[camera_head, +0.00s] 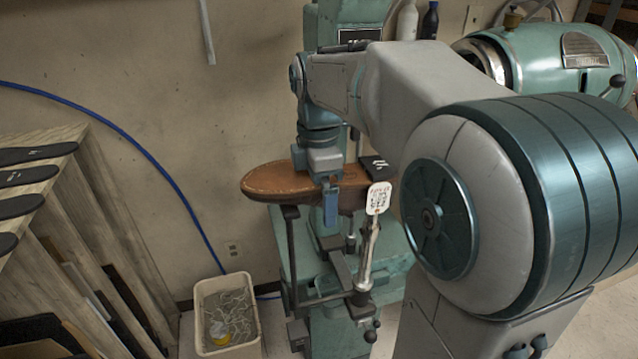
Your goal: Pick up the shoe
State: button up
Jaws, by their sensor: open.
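A brown leather shoe (268,181) with a lighter stitched edge lies level on the green sole stitcher (385,262), its rounded end pointing left. My arm comes in from the right and hides part of the machine. My gripper (330,186) points down at the middle of the shoe, and one blue-grey finger shows in front of the shoe's near side. The other finger is hidden, so I cannot tell whether the jaws touch the shoe. The gripper is open. The shoe's right part is partly covered by a black piece and a white tag.
A cream bin (202,318) with thread scraps stands on the floor at lower left. A wooden rack (95,225) with black soles (35,153) stands at far left. A blue hose (135,142) runs along the wall. Metal levers (369,250) stick out below the shoe.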

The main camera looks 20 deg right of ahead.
jog(key=c, duration=1.1)
notch_tip(320, 180, up, 10)
jog(key=shift+f+b, duration=0.1)
jog(key=shift+b, duration=0.3)
jog(key=shift+a, duration=0.15)
